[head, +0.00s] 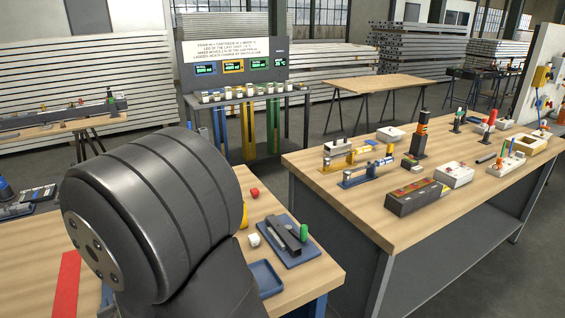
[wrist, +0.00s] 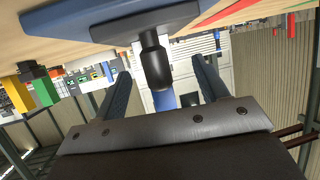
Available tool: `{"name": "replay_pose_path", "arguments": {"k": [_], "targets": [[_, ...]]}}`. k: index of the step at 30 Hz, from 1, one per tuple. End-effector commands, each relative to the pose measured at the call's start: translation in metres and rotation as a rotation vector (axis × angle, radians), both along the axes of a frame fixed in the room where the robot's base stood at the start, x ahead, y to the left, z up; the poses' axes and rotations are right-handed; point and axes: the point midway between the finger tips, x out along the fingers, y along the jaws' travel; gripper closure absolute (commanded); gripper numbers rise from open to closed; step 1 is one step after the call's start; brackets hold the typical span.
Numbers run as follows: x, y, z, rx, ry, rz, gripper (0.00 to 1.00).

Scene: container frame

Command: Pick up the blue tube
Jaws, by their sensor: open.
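My gripper (wrist: 163,80) is open in the wrist view, its two dark blue fingers apart. A black cylinder (wrist: 154,62) shows in the gap between them, joined to or standing at a dark block above it in the picture. A blue piece (wrist: 164,100) shows just below the black cylinder, between the fingers. I cannot tell whether it is part of the same tube or lies behind it. No finger visibly touches either one. In the head view my dark arm link hides the gripper and part of the near table, and I see no clear blue tube there.
The wrist view is upside down, with the wooden tabletop along its top. A second workbench (head: 310,165) stands to the right.

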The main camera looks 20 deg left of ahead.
Motion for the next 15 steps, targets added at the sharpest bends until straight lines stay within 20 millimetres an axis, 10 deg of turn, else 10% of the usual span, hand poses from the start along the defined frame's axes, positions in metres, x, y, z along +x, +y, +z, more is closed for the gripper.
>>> {"name": "replay_pose_path", "arguments": {"k": [11, 15], "targets": [[0.001, 0.001, 0.003, 0.007, -0.006, 0.001, 0.47], [0.008, 0.012, 0.033, 0.071, -0.068, 0.013, 0.47]]}}
